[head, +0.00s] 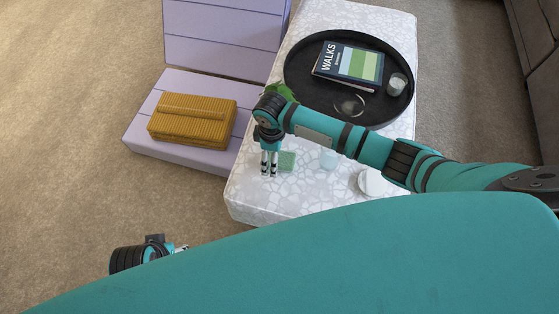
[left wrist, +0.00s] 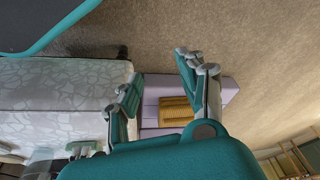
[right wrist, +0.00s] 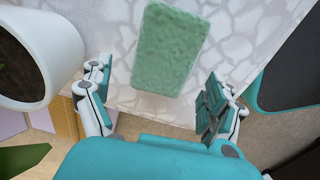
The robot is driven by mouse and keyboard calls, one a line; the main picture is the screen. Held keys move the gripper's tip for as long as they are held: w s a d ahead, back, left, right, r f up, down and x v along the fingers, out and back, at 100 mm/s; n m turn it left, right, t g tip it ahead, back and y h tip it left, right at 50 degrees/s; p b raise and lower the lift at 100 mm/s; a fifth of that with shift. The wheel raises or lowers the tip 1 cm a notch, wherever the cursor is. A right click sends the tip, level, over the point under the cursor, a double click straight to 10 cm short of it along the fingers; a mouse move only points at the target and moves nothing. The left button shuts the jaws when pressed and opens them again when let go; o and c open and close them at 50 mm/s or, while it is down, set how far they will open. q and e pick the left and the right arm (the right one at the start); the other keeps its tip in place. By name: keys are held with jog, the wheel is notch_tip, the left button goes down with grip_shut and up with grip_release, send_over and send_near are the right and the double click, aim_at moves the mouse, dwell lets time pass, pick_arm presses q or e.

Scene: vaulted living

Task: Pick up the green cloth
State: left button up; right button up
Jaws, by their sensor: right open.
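The green cloth (head: 287,160) is a small folded rectangle lying flat on the white patterned table (head: 246,194), near its left edge. In the right wrist view the cloth (right wrist: 168,48) lies beyond the fingertips, roughly centred between them. My right gripper (head: 268,172) points down just left of the cloth; it is open and empty, its fingers spread apart in the right wrist view (right wrist: 160,100). My left gripper (head: 182,248) is low at the left, away from the table. Its fingers stand apart and empty in the left wrist view (left wrist: 160,82).
A black tray (head: 300,94) holds a book (head: 348,64) and glassware.

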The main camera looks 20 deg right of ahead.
jog(key=shift+f, duration=0.75)
pick_arm(q)
jog(key=shift+v, duration=0.95)
pick_arm(e)
jog(key=c, duration=1)
pick_arm(q)
jog(key=shift+w+r, duration=0.1)
jog(key=shift+w, duration=0.05)
pick_arm(e)
jog(key=shift+r, duration=0.1)
jog(key=shift+c, duration=0.2)
jog(key=shift+r, duration=0.15)
notch_tip(320, 180, up, 8)
jog(key=p, duration=0.3)
jog(key=shift+r, duration=0.25)
pick_arm(q)
notch_tip(320, 180, down, 12)
jog(key=s, duration=0.1)
jog(key=shift+r+g, duration=0.2)
jog(key=shift+g, duration=0.1)
pick_arm(e)
jog(key=shift+r, duration=0.5)
